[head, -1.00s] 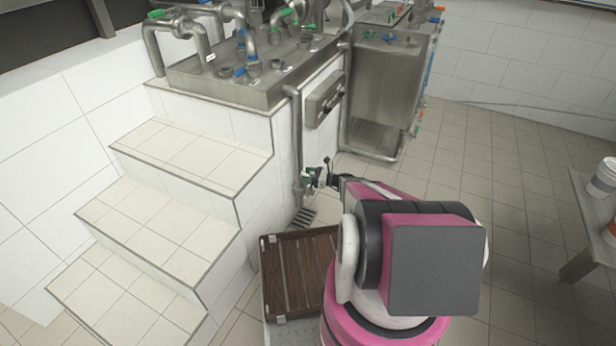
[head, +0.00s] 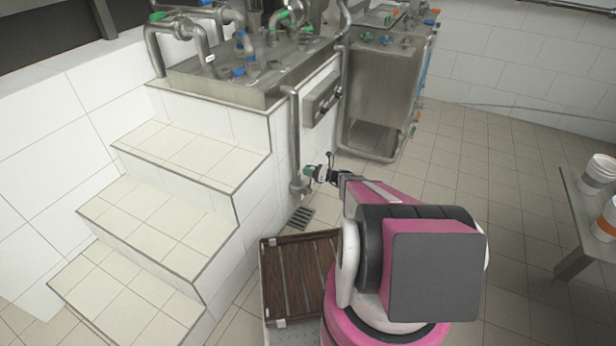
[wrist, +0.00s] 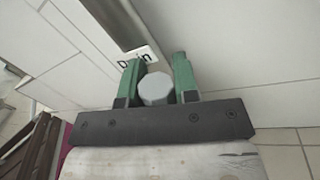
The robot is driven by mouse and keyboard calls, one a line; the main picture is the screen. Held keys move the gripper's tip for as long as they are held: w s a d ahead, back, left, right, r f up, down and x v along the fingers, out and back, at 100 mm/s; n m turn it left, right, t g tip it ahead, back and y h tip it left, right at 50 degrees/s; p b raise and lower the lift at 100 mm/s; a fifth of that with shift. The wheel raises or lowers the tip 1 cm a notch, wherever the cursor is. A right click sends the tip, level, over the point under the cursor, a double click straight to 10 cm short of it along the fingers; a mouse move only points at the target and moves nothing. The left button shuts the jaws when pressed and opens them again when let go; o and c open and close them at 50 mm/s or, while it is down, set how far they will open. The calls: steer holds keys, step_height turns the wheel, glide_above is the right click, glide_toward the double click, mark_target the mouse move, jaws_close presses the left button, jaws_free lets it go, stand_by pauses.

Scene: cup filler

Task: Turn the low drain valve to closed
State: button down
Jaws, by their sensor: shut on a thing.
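The low drain valve shows in the wrist view as a pale grey, many-sided knob (wrist: 155,90). My gripper (wrist: 157,75) has one green finger on each side of the knob and is shut on it. In the head view my gripper (head: 319,174) is at the foot of the vertical steel drain pipe (head: 295,135), just above the floor. The valve is too small there to make out apart from the fingers. A white label (wrist: 137,57) with partly hidden dark letters sits beyond the fingers. I cannot tell the valve's angle.
White tiled steps (head: 165,205) rise at the left. A brown slatted platform (head: 298,275) lies on the floor beside my base, with a floor grate (head: 301,217) beyond it. A steel tank (head: 380,95) stands behind. A table (head: 590,235) with buckets is at the right.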

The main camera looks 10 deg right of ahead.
steer(key=w+d+f+m+t, duration=0.4)
steer(key=f+m, duration=0.6)
steer(key=m, duration=0.6)
steer(key=shift+w+d+f+m, duration=0.25)
steer(key=shift+w+d+m, duration=0.2)
steer(key=shift+w, duration=0.85)
steer(key=shift+f, duration=0.1)
steer(key=c, duration=0.9)
jaws_free()
steer(key=shift+o, duration=0.2)
